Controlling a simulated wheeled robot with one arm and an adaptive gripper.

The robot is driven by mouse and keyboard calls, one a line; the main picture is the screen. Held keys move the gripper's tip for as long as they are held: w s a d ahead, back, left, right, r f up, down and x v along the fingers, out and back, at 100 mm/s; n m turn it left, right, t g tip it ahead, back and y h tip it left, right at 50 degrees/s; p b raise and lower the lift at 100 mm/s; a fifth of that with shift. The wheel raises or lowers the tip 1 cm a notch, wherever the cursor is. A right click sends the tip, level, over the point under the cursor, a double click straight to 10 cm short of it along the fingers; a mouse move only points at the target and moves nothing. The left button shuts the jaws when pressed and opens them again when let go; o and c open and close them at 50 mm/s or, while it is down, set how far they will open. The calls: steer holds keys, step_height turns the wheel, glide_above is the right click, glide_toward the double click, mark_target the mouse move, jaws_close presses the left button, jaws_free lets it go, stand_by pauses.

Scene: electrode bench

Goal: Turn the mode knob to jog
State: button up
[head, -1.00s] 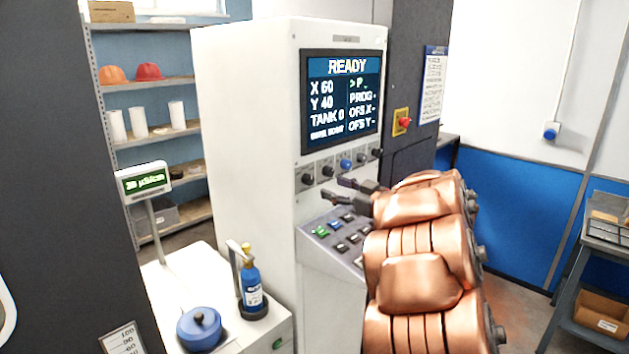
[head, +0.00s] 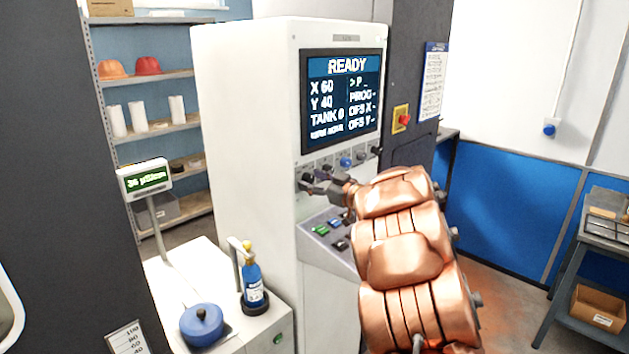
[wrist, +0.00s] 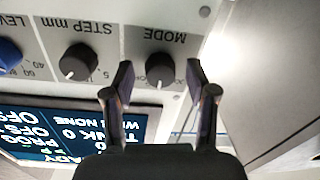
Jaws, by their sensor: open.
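The mode knob (wrist: 160,70) is a black round knob under the upside-down label MODE in the wrist view. Its white pointer mark points towards the bottom of that picture. In the head view it is the leftmost knob (head: 307,178) of the row below the screen. My gripper (wrist: 159,77) is open and empty, with one fingertip to each side of the knob in the wrist view. I cannot tell how deep the fingertips reach around it or whether they touch. The position labels around the knob are mostly hidden by my fingers. In the head view my gripper (head: 312,187) is at the knob.
The STEP mm knob (wrist: 78,63) is close beside my left-hand finger in the wrist view. A blue knob (wrist: 8,55) lies beyond it. The screen (head: 342,102) reads READY above the row. A key panel (head: 325,228) juts out below my gripper.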

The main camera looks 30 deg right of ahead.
jaws_close()
stand_by(0.3)
steer(key=shift+b, duration=0.35)
steer(key=shift+f+n+b, duration=0.1)
steer(key=shift+n+b, duration=0.5)
steer(key=shift+n, duration=0.2)
steer(key=n+b, duration=0.5)
steer(key=shift+n+b, duration=0.95)
steer(key=shift+n, duration=0.15)
steer(key=shift+r, duration=0.2)
